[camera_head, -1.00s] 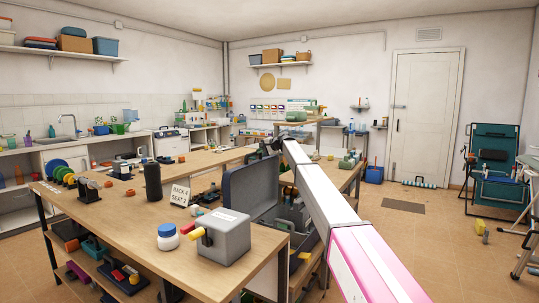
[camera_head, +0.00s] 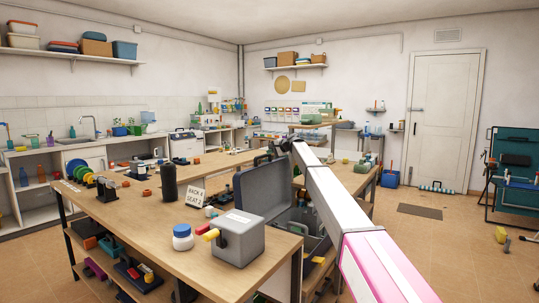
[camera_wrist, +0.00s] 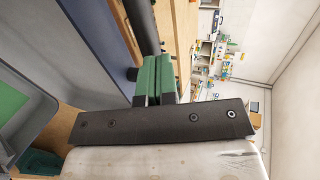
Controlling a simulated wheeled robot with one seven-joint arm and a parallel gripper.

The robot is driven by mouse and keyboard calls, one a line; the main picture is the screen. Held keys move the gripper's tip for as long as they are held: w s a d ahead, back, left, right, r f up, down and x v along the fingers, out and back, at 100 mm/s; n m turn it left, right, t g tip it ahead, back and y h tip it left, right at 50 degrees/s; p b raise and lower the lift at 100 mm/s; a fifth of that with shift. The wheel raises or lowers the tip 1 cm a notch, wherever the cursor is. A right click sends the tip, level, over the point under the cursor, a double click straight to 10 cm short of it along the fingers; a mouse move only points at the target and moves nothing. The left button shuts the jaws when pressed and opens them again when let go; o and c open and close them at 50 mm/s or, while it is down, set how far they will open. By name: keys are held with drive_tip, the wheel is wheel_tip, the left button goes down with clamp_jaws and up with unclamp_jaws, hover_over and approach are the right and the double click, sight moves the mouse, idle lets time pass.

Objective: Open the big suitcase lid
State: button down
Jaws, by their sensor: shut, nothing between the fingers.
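The big suitcase has a grey-blue lid (camera_head: 262,185) that stands raised, about upright, at the right end of the wooden workbench. Its grey base (camera_head: 308,222) lies open, with several things inside, partly hidden by my arm. My gripper (camera_head: 268,154) is at the lid's top edge in the head view; contact cannot be told. In the wrist view my gripper (camera_wrist: 157,62) shows green fingers close together with nothing between them. The lid also shows in the wrist view as a blue-grey panel (camera_wrist: 97,40), left of the fingers, and the grey base (camera_wrist: 42,110) at the far left.
Open floor (camera_head: 425,255) lies to the right, with a dark mat (camera_head: 420,210).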

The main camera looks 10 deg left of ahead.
drive_tip(key=a+r+v, duration=0.1)
drive_tip(key=r+v, duration=0.2)
drive_tip(key=v, duration=0.9)
drive_tip(key=s+d+f+h, duration=0.2)
drive_tip(key=s+d+f, duration=0.6)
drive_tip(key=f, duration=0.4)
drive_tip(key=s+d+f+n+h, duration=0.1)
drive_tip(key=s+d+f+h, duration=0.1)
drive_tip(key=s+d+f, duration=0.8)
drive_tip(key=s+d+f+h, duration=0.2)
drive_tip(key=s+d+f, duration=0.4)
drive_tip(key=f, duration=0.8)
drive_tip(key=s+d+f+n+g+h, duration=0.1)
drive_tip(key=s+d+f, duration=0.5)
drive_tip(key=s, duration=0.6)
drive_tip(key=s+d+f+n+g+h, duration=0.1)
drive_tip(key=s+d+f+g+h, duration=0.1)
drive_tip(key=s+d+f, duration=0.4)
drive_tip(key=s+d+f+n+g+h, duration=0.1)
drive_tip(key=s+d+f+h, duration=0.2)
drive_tip(key=s, duration=1.5)
drive_tip(key=d+f, duration=0.3)
drive_tip(key=d, duration=0.4)
drive_tip(key=shift+d, duration=0.25)
